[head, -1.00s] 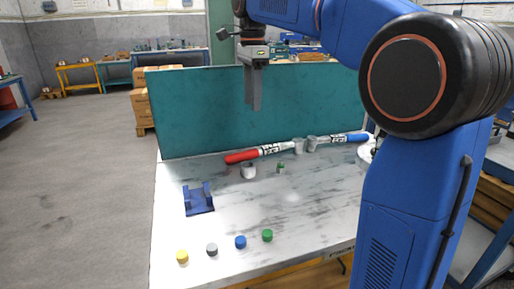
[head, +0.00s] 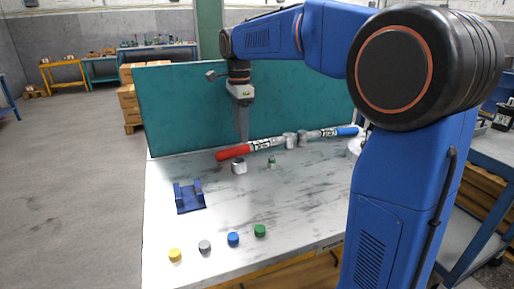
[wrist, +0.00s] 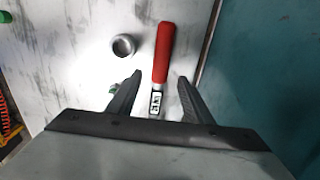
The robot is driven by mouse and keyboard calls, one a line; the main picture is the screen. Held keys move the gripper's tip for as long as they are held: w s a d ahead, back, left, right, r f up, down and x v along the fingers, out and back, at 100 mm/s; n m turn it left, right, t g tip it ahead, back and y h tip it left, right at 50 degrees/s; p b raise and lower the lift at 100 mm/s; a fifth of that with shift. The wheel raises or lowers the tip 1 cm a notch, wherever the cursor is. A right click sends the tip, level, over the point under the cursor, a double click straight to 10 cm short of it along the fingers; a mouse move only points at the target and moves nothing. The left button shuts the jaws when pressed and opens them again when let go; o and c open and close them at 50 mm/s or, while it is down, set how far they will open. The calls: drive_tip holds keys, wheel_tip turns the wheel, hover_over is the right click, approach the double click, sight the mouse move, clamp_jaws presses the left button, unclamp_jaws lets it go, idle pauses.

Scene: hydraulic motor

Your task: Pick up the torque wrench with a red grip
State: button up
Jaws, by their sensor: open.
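The torque wrench with a red grip (head: 234,152) lies on the light marbled table near the teal back panel. Its red handle points left in the head view and its shaft runs right. In the wrist view the red grip (wrist: 163,52) and part of the labelled shaft show between and beyond the fingers. My gripper (head: 242,138) points down above the wrench, close to the panel. In the wrist view my gripper (wrist: 155,92) is open, with the wrench between its two fingers in the picture and nothing held. The rest of the shaft is hidden by the gripper body.
A blue-gripped wrench (head: 347,131) lies to the right, past grey cylinders (head: 290,140). A metal ring (head: 239,167) sits just in front of the red grip. The teal panel (head: 180,105) stands behind. A blue holder (head: 190,198) and several coloured caps (head: 233,239) lie nearer.

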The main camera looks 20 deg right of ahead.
sight(241, 146)
drive_tip(key=shift+a+f, duration=0.1)
drive_tip(key=shift+f, duration=2.5)
drive_tip(key=shift+c, duration=0.7)
clamp_jaws()
drive_tip(key=shift+r, duration=0.15)
wheel_tip(241, 146, up, 10)
